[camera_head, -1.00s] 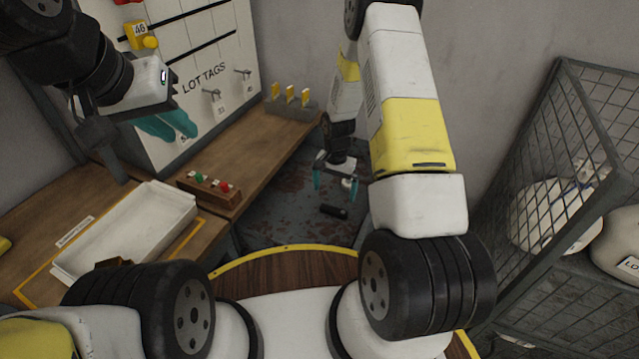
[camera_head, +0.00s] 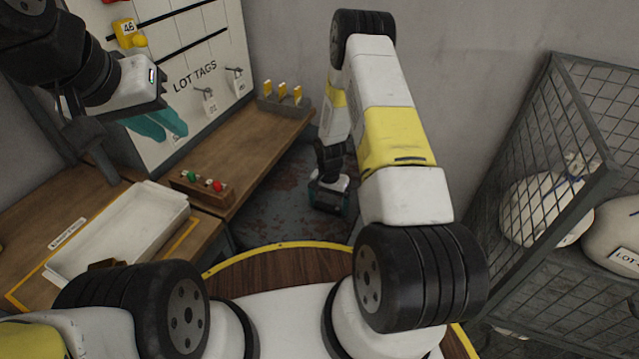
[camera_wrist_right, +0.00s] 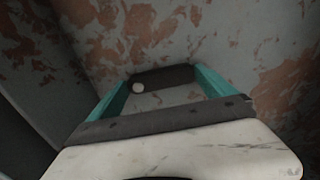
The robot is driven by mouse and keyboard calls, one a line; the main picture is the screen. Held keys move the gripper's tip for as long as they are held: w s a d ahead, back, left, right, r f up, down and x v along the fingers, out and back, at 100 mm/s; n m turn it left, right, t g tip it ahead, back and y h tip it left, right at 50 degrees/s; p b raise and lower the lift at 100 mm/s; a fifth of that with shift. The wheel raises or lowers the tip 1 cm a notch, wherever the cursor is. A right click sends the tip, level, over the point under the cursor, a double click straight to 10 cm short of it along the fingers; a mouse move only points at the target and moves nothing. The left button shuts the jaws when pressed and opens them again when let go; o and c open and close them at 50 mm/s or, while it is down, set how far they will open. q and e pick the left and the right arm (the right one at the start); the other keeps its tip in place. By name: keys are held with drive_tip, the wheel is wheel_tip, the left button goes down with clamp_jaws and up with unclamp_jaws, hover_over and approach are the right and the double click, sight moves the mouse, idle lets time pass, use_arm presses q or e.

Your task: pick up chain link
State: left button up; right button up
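A small dark bar-like piece (camera_wrist_right: 168,77), which may be the chain link, lies on the stained floor in the right wrist view. A small pale round spot (camera_wrist_right: 138,88) shows at its left end; I cannot tell whether it is part of it. My right gripper (camera_wrist_right: 160,80) is open, with its teal fingers wide apart and one tip near each end of the piece. Contact cannot be told. In the head view my right gripper (camera_head: 328,205) is low over the floor and hides the piece. My left gripper (camera_head: 160,125) hangs by the tag board, its finger gap unclear.
A wooden bench (camera_head: 245,150) and a switch box (camera_head: 205,188) stand left of the floor gap. A white tray (camera_head: 120,235) lies on the left table. A wire cage (camera_head: 560,190) with white sacks stands at right. The LOT TAGS board (camera_head: 195,75) is behind.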

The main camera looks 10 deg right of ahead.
drive_tip(key=c, duration=1.1)
